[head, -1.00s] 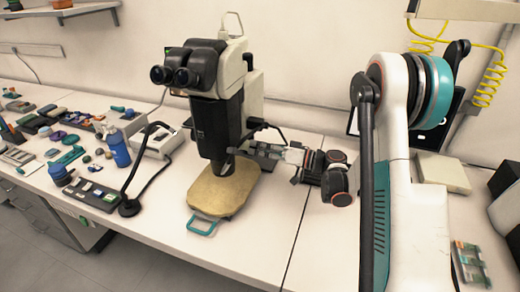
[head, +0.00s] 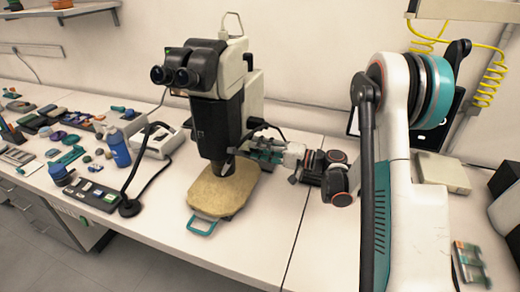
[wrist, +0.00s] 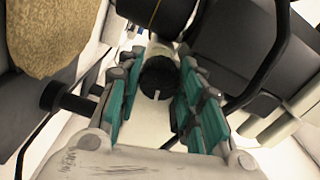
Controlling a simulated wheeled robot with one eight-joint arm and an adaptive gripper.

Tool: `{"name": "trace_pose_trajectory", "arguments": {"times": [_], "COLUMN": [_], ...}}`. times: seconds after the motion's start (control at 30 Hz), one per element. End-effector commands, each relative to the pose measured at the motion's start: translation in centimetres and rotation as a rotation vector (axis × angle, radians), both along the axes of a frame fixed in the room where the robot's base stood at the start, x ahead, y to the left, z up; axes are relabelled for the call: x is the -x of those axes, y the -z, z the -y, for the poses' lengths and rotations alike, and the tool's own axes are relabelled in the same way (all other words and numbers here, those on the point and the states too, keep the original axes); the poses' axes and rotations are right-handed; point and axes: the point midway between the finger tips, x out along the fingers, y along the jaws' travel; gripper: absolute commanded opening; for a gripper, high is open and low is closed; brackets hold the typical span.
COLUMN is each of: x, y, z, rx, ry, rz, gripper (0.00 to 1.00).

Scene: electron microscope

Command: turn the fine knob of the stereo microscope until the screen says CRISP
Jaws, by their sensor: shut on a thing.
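The stereo microscope (head: 215,125) stands upright on the bench, with black eyepieces at the top and a tan stage plate at its foot. My gripper (head: 262,153) reaches in from the right to the side of the microscope's column. In the wrist view, my gripper (wrist: 160,92) has its teal fingers on both sides of a black round knob (wrist: 158,76) with a pale mark on its rim. The fingers are shut on this knob, which I take as the fine knob. In the head view the gripper hides the knob. No screen text is readable.
A dark panel (head: 432,132) stands behind my arm, mostly hidden. A blue bottle (head: 120,150), a black-necked lamp (head: 130,207) and many small items crowd the bench left of the microscope. The bench (head: 265,240) in front and right of the stage plate is clear.

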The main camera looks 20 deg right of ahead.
Motion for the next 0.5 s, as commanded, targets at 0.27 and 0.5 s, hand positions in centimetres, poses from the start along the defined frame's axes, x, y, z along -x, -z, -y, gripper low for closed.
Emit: {"name": "trace_pose_trajectory", "arguments": {"times": [0.27, 0.5], "x": [0.00, 0.00], "y": [0.08, 0.09], "z": [0.03, 0.04], "rx": [-0.020, -0.020], "ry": [0.000, 0.000], "rz": [-0.030, -0.031], "gripper": [0.10, 0.10]}}
